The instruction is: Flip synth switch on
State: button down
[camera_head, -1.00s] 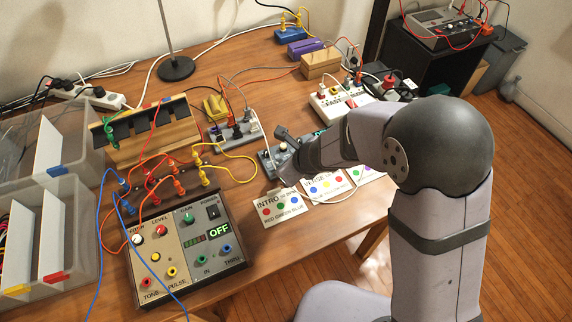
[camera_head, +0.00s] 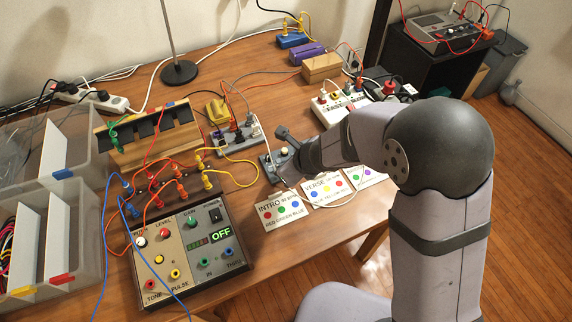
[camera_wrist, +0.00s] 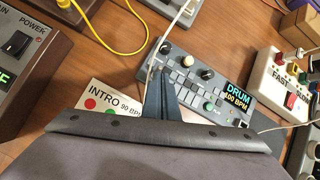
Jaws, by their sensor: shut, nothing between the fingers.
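The synth (camera_head: 188,262) is a grey box with knobs and jacks at the front left of the table. Its black rocker power switch (camera_head: 214,215) sits at the upper right of the panel, under the word POWER. The small display (camera_head: 221,234) reads OFF in green. In the wrist view the power switch (camera_wrist: 16,43) is at the left edge. My gripper (camera_wrist: 156,42) is shut and empty, over the left part of the drum machine (camera_wrist: 190,83), to the right of the synth. In the head view my wrist partly hides the drum machine.
Red, orange, yellow and blue cables arch around the synth's back and left side. An INTRO card (camera_head: 281,212) lies right of the synth. Clear bins (camera_head: 45,225) stand left. A white FAST/SLOW box (camera_head: 335,108) is behind my arm.

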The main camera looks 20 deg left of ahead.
jog(key=shift+r, duration=0.15)
notch_tip(320, 180, up, 10)
jog(key=w+p, duration=0.1)
jog(key=p, duration=0.9)
jog(key=shift+w+a+f, duration=0.15)
jog(key=shift+w+f, duration=0.05)
jog(key=shift+w, duration=0.05)
